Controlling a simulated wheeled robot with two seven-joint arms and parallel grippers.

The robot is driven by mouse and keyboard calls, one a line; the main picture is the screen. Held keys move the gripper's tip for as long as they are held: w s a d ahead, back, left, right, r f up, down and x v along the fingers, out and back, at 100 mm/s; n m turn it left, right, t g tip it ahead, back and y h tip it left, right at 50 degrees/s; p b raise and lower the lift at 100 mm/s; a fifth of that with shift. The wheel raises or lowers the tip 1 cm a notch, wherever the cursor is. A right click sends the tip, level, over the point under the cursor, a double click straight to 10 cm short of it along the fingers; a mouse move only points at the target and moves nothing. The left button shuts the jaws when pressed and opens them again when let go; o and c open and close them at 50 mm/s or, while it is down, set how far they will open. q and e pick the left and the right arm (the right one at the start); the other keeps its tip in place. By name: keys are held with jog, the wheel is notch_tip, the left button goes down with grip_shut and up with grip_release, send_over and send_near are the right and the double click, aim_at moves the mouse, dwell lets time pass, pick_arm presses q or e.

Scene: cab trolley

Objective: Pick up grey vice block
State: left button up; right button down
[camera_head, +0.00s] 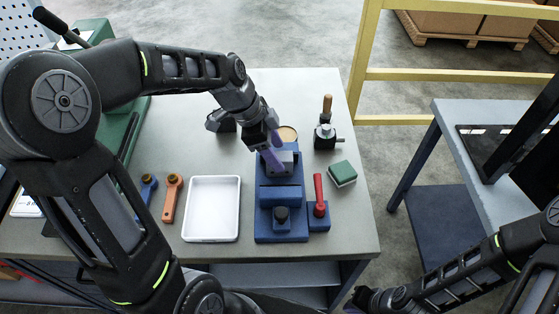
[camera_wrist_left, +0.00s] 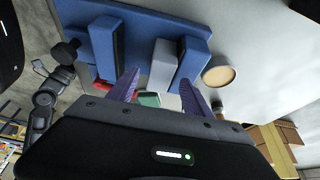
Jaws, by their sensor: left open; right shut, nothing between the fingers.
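The blue vice (camera_head: 281,232) stands near the right side of the grey workbench. The grey vice block (camera_head: 287,158) sits at its far end, partly hidden by my left gripper (camera_head: 276,153). In the left wrist view the grey block (camera_wrist_left: 161,62) lies between blue vice parts (camera_wrist_left: 106,47). The purple fingers of my left gripper (camera_wrist_left: 159,80) are open and point toward the block, one on either side of it in the picture. Whether they touch it cannot be told. My right gripper (camera_head: 357,301) is shut and empty, low at the bottom edge, away from the bench.
A white tray (camera_head: 212,235) and orange (camera_head: 171,198) and blue (camera_head: 147,188) tools lie left of the vice. A red-handled tool (camera_head: 319,195), a green sponge (camera_head: 342,173) and a wooden-handled tool (camera_head: 326,120) are to its right. A round tan disc (camera_head: 287,133) lies behind it.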

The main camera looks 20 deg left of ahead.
pick_arm(q)
jog(key=shift+c, duration=0.6)
grip_shut()
dwell(0.4)
dwell(0.8)
